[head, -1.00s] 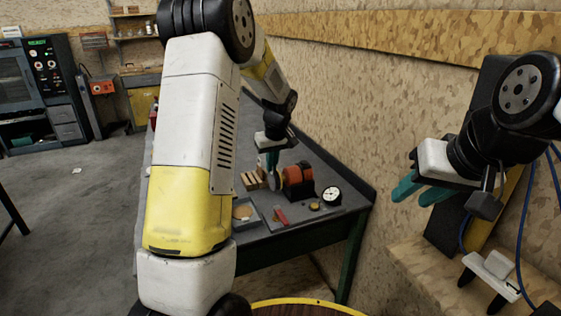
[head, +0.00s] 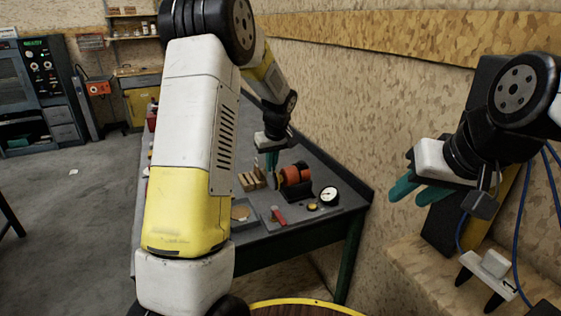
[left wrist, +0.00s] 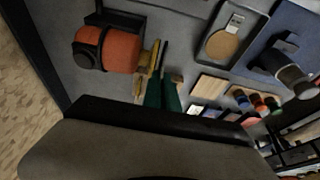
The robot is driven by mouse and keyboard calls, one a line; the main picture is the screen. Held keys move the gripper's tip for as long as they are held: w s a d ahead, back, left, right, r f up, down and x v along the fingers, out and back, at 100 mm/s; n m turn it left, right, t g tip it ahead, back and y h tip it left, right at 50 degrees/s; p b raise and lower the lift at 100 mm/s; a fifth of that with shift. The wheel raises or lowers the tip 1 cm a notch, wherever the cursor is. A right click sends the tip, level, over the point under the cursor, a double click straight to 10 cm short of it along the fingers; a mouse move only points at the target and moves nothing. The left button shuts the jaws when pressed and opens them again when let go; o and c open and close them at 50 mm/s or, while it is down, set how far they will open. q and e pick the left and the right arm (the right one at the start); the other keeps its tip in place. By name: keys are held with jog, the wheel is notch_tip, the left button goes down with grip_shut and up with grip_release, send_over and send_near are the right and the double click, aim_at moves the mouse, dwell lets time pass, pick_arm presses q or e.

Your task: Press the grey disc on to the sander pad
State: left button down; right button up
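An orange sander (head: 295,175) with black ends lies on the grey bench, its pad end facing left. In the left wrist view the sander (left wrist: 110,50) is at upper left, with a tan pad edge (left wrist: 152,58) at its right end. My left gripper (head: 271,160) has its teal fingers pointing down beside the pad end. In the left wrist view the fingers (left wrist: 162,82) are close together on the thin grey disc (left wrist: 164,54), seen edge-on, beside the pad. I cannot tell whether disc and pad touch. My right gripper (head: 408,193) is open and empty, away from the bench.
Wooden blocks (head: 250,180) stand left of the sander. In front are a tray (head: 254,222) with a tan disc, a red-handled item (head: 279,215), a brass piece (head: 312,206) and a dial gauge (head: 329,195). The wall rises behind the bench.

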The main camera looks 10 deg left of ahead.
pick_arm(q)
jog(key=shift+w+d, duration=0.25)
jog(key=shift+d, duration=0.1)
dwell(0.3)
jog(key=c, duration=1.6)
grip_release()
jog(key=v, duration=0.8)
jog(key=s+r+m+t+h, duration=0.15)
jog(key=s+r, duration=0.25)
jog(key=s, duration=0.4)
jog(key=s+r+m+h, duration=0.1)
jog(key=s+r+m, duration=0.1)
jog(key=s+r, duration=0.45)
jog(key=s+m, duration=0.1)
jog(key=s, duration=0.4)
jog(key=s+d+f+m+t+h, duration=0.1)
jog(key=s, duration=0.5)
jog(key=s+d+f+m+t, duration=0.1)
jog(key=s+m, duration=0.1)
jog(key=s, duration=0.4)
jog(key=shift+s+f+h, duration=0.1)
jog(key=shift+h, duration=0.15)
